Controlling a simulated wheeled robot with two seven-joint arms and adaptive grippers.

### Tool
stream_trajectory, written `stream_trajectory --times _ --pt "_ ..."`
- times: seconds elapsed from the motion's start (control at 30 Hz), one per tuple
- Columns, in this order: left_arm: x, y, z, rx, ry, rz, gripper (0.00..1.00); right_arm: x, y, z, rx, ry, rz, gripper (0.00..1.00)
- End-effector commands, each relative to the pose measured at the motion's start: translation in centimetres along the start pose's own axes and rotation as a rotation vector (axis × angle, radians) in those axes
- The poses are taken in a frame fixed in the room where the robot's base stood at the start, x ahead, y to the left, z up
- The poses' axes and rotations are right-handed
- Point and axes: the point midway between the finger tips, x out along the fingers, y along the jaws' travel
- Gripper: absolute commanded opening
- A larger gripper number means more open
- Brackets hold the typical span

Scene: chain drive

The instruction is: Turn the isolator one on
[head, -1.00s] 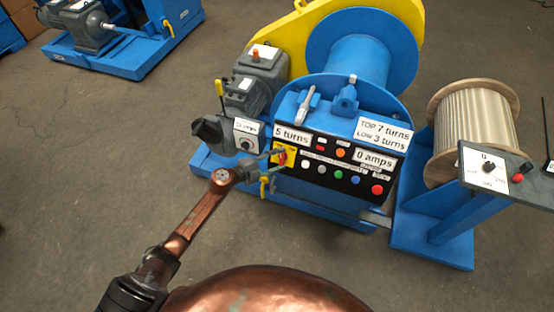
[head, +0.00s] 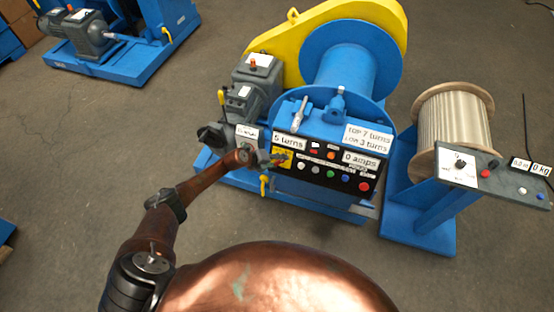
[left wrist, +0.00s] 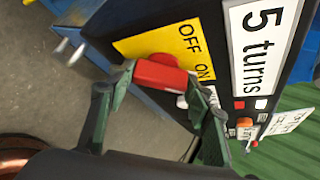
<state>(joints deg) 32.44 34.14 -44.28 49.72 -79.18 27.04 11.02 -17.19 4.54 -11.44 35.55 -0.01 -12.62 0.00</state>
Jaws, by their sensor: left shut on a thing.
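The isolator is a red handle (left wrist: 160,75) on a yellow plate (left wrist: 158,43) marked OFF and ON, at the left end of the black control panel. The yellow plate also shows in the head view (head: 287,154). My left gripper (left wrist: 163,74) has a finger on either side of the red handle and is shut on it. In the head view this gripper (head: 272,160) hides the handle. I cannot tell which mark the handle points to. My right gripper is not in view.
The panel (head: 330,171) carries several coloured buttons close to the gripper, with a "5 turns" label (head: 289,142) above. A small yellow lever (head: 264,185) hangs just below. A wire spool (head: 452,120) and grey control box (head: 490,185) stand at the right.

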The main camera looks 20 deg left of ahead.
Motion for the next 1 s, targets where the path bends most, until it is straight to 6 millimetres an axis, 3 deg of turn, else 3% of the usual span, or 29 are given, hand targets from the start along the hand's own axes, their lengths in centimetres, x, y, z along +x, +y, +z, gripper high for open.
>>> stream_trajectory --times 0.3,0.8,0.83,1.0 --pt "0.0 -0.1 -0.3 0.091 0.005 0.065 0.23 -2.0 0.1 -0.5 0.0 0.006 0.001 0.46" --pt "0.2 0.1 -0.5 0.107 0.007 0.077 0.23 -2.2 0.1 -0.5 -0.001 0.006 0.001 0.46" --pt "0.2 0.1 -0.5 0.107 0.007 0.077 0.47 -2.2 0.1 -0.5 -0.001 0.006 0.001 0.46" --pt "0.1 0.1 -0.3 0.106 0.005 0.076 0.59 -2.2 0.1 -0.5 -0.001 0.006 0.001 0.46"
